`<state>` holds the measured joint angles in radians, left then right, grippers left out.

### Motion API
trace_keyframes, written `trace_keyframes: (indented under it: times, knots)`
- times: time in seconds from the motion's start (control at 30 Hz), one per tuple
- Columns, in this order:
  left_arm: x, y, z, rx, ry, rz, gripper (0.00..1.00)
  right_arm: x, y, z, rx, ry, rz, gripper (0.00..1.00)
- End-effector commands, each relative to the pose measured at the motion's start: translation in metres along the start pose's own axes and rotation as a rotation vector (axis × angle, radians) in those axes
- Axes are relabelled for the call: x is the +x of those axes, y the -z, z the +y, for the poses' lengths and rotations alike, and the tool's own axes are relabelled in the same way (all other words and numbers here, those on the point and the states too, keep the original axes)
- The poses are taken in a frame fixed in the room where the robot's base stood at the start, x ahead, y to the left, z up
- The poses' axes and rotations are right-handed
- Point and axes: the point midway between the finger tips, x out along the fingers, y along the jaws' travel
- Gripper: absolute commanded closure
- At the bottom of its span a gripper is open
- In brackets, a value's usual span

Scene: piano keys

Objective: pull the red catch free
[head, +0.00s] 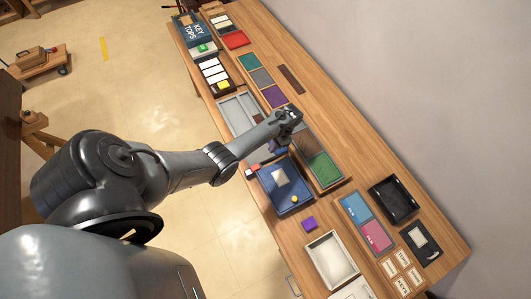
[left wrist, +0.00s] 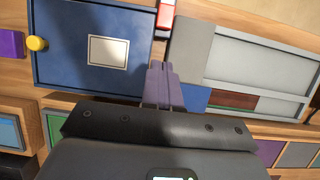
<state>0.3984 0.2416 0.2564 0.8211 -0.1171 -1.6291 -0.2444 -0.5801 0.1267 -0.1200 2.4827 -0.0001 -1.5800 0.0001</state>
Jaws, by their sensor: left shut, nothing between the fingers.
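The red catch (left wrist: 165,16) is a small red block with a pale part. In the left wrist view it sits at the top, at the edge of a blue panel (left wrist: 60,65) with a pale square and a yellow knob (left wrist: 36,43). In the head view a small red piece (head: 249,173) shows at the left edge of the blue box (head: 268,190). My left gripper (head: 288,125) is over the bench beyond the box. In the left wrist view its fingers (left wrist: 157,75) are together and empty, apart from the catch. My right gripper is not in view.
A grey sliding-lid tray (left wrist: 250,55) lies beside the blue box. A green-floored tray (head: 322,167), a purple block (head: 308,223), a white tray (head: 331,260) and a black tray (head: 393,200) stand nearby on the wooden bench. A wall runs along the right.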

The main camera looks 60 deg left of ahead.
Motion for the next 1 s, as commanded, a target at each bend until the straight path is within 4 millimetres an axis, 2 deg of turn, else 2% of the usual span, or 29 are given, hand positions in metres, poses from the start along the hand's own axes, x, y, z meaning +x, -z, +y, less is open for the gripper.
trace_keyframes:
  times: [0.03, 0.2, 0.4, 0.53, 0.67, 1.0]
  knots:
    - [0.009, 0.011, 0.000, 0.001, -0.003, 0.003, 1.00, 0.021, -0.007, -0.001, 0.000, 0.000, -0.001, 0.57]
    - [0.003, 0.027, -0.001, 0.000, -0.001, 0.002, 1.00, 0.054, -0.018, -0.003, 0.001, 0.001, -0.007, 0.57]
    - [-0.003, 0.032, -0.003, -0.002, 0.009, -0.002, 1.00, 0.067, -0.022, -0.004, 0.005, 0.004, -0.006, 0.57]
    - [0.005, 0.031, -0.003, -0.002, 0.010, -0.006, 1.00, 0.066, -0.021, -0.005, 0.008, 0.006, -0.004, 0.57]
    - [0.024, 0.031, -0.003, -0.002, 0.010, -0.006, 1.00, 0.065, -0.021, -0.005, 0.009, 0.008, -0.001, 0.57]
    - [0.088, 0.031, -0.004, -0.003, 0.010, -0.006, 1.00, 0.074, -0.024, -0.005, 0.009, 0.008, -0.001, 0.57]
